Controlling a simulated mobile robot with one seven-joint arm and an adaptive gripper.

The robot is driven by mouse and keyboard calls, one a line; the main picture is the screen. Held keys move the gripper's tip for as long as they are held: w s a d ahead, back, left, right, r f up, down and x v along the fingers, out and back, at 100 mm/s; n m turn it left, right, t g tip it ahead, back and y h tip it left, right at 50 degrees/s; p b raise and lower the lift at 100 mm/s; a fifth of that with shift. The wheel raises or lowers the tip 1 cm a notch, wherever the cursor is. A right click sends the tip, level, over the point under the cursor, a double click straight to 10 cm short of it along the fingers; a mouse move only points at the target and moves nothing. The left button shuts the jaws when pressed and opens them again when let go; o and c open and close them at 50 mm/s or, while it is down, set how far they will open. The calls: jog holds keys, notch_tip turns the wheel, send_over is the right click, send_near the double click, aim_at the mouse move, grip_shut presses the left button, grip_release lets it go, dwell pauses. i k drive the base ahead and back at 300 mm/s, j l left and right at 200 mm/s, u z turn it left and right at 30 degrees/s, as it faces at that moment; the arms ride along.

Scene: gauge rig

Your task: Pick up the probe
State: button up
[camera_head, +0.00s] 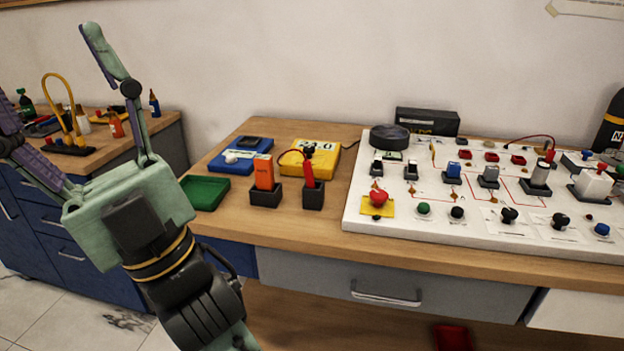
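A red probe (309,173) stands upright in a small black holder (313,197) on the wooden bench.
An orange block (264,172) stands in another black holder just left of the probe. A green tray (204,193) and a blue device (240,155) lie further left. A white panel (352,219) with switches and knobs fills the right side. Bare wood lies before the holders.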

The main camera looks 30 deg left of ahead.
aim_at(307, 165)
jog(key=i+j, duration=0.3)
jog(key=j, duration=0.15)
jog(key=i+j, duration=0.3)
jog(key=j, duration=0.15)
